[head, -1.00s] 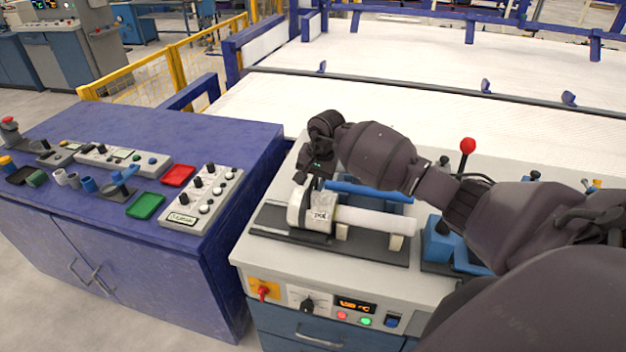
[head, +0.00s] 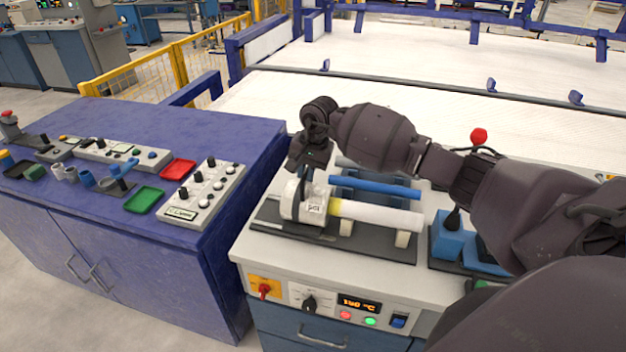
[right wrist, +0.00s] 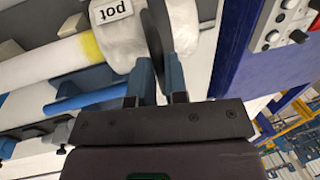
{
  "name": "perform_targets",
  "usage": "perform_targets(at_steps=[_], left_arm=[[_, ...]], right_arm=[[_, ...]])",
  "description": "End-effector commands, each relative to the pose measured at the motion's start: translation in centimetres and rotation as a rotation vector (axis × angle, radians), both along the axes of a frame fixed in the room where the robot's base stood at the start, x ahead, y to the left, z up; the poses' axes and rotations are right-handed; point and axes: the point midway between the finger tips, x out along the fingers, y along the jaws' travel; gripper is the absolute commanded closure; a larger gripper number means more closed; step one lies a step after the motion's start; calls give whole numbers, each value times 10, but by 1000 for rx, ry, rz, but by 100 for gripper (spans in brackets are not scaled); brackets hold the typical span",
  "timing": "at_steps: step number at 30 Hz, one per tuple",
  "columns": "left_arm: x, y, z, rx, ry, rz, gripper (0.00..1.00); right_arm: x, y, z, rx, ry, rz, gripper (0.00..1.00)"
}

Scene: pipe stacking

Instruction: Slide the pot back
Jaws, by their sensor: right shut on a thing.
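The pot (head: 311,203) is a white cylinder with a "pot" label on a dark base plate of the bench. It also shows in the right wrist view (right wrist: 115,45). A white pipe (head: 380,216) lies on supports to its right. The pipe's yellow end (head: 335,207) faces the pot and is uncovered, also in the right wrist view (right wrist: 89,46). My right gripper (head: 304,186) reaches down at the pot's left part. In the right wrist view, its fingers (right wrist: 160,85) are close together at the pot's edge, shut on it; the exact contact is partly hidden. My left gripper is out of view.
A blue pipe (head: 375,187) lies just behind the white one. A red-knobbed lever on a blue block (head: 452,240) stands to the right. The temperature display (head: 359,303) is on the bench front. A purple cabinet (head: 215,150) with trays and switches stands left, across a gap.

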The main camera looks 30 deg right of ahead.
Motion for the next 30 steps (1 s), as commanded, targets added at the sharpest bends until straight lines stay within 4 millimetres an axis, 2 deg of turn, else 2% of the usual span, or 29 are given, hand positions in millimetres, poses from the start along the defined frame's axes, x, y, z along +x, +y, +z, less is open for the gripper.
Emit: perform_targets(at_steps=[1,8,18,24,30], left_arm=[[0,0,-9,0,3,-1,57],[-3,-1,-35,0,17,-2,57],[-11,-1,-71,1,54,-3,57],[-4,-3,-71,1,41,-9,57],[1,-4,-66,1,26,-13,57]], right_arm=[[7,1,5,-3,-19,6,100],[18,11,0,1,-8,-2,100],[50,38,-2,2,-2,-8,100],[61,48,0,1,0,-8,100],[63,50,3,2,-5,-11,100]])
